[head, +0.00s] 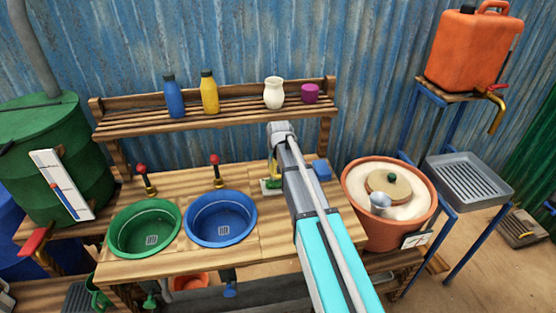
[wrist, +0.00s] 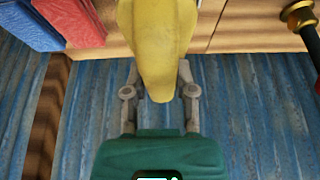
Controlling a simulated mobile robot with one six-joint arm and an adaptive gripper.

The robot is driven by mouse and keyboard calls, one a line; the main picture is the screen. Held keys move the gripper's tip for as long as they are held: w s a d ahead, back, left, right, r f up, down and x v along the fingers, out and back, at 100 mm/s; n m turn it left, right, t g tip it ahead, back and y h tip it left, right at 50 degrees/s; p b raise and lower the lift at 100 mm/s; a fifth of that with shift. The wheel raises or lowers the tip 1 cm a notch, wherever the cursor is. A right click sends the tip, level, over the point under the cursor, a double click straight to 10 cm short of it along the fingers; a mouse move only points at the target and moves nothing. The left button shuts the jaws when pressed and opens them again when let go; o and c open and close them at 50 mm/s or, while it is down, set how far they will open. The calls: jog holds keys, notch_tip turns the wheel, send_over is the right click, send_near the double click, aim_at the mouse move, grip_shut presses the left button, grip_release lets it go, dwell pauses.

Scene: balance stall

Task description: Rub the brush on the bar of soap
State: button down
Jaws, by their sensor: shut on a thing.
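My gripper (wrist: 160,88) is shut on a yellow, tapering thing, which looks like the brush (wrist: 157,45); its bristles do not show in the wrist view. In the head view my arm hides most of the gripper and the brush, and only a bit of yellow shows left of the arm. Just below that, a small green dish (head: 264,187) with something whitish on it sits on the bench, right of the blue basin. The whitish thing may be the bar of soap, but I cannot tell. I cannot tell whether the brush touches it.
A blue basin (head: 221,217) and a green basin (head: 145,228) sit left on the wooden bench, with taps behind. A blue block (head: 321,169) is right of my arm; a red block (wrist: 72,20) shows in the wrist view. A terracotta pot (head: 388,229) stands right. Bottles line the shelf.

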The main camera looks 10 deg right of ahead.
jog(key=shift+r+p, duration=1.05)
jog(key=shift+r, duration=0.25)
